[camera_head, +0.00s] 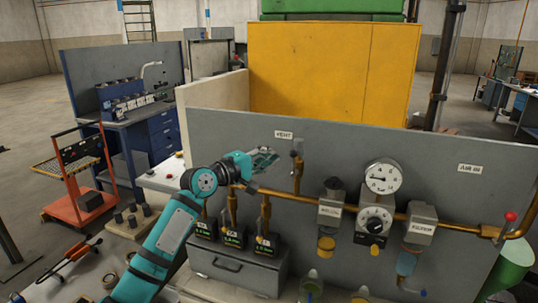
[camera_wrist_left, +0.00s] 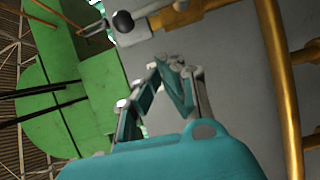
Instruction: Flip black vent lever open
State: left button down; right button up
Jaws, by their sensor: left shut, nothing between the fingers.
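The vent valve (camera_head: 297,148) sits at the top of a short upright copper pipe on the grey panel, below and right of the VENT label (camera_head: 283,134). Its small dark lever is hard to make out in the head view. In the left wrist view, a black rounded part (camera_wrist_left: 123,21) shows on a metal fitting at the top, on the end of a copper pipe. My left gripper (camera_head: 267,156) is left of the vent valve, apart from it. In the left wrist view its fingers (camera_wrist_left: 170,64) are shut and empty. My right gripper is not in view.
A copper pipe run (camera_head: 322,205) carries a regulator, a gauge (camera_head: 383,176) and a filter (camera_head: 421,222). A red-knobbed valve (camera_head: 510,216) is at the right. A grey drawer box (camera_head: 240,266) is below. A yellow furnace (camera_head: 335,75) stands behind the panel.

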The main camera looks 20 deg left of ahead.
pick_arm(q)
jog(key=b+v, duration=0.4)
jog(key=v, duration=0.6)
jog(key=shift+a+f, duration=0.2)
jog(key=shift+f, duration=0.15)
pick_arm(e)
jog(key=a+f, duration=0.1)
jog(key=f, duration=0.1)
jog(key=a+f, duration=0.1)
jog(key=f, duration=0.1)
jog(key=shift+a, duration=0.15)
